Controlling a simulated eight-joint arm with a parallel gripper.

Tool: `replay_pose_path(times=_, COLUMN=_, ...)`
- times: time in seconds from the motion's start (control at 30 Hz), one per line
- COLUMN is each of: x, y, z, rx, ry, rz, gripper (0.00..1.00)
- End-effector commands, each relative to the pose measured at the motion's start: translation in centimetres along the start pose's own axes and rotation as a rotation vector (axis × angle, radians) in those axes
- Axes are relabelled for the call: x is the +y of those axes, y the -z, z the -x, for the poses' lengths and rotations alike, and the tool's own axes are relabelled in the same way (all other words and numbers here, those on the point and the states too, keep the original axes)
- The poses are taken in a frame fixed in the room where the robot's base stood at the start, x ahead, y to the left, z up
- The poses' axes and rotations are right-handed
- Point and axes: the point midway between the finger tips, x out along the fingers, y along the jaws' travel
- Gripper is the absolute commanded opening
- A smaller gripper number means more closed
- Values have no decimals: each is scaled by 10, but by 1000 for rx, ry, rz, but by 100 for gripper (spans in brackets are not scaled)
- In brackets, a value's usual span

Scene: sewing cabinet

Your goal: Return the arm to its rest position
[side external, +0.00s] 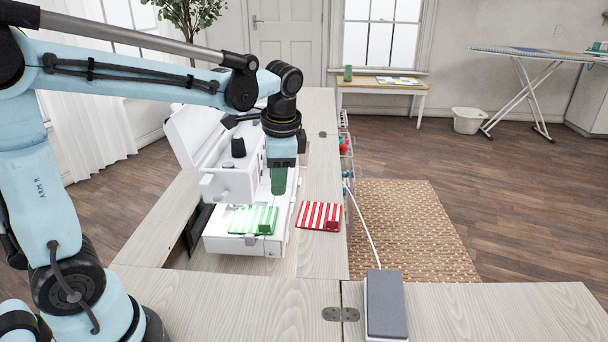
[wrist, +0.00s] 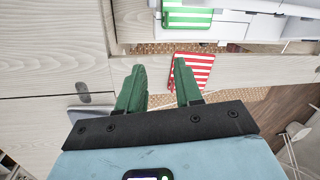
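My gripper (side external: 279,182) hangs from my arm above the sewing cabinet, in front of the white sewing machine (side external: 229,184) in the side view. In the wrist view its two green fingers (wrist: 159,72) are spread apart with nothing between them. A green-and-white striped cloth (side external: 253,220) lies on the machine's bed; it also shows at the top of the wrist view (wrist: 187,17). A red-and-white striped cloth (side external: 319,216) lies on the cabinet top to its right; in the wrist view it (wrist: 198,64) appears beyond the right fingertip, apart from the fingers.
A grey foot pedal (side external: 386,304) with a white cord rests on the front wooden top (side external: 480,310). A rack with colored items (side external: 346,150) stands along the cabinet's right side. A woven rug (side external: 415,225) lies on the floor. An ironing board (side external: 530,56) stands far right.

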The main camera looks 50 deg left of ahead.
Motion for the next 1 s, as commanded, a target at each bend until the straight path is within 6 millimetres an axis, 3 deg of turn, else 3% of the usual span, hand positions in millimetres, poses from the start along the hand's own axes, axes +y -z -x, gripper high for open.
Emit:
replay_pose_path(times=0.23, x=33, y=-18, z=9, rx=229, ry=45, rz=221, gripper=35)
replay_pose_path(times=0.53, x=68, y=-32, z=4, rx=500, ry=31, rz=484, gripper=35)
replay_pose_path(times=1.0, x=81, y=-36, z=-2, rx=626, ry=1, rz=609, gripper=35)
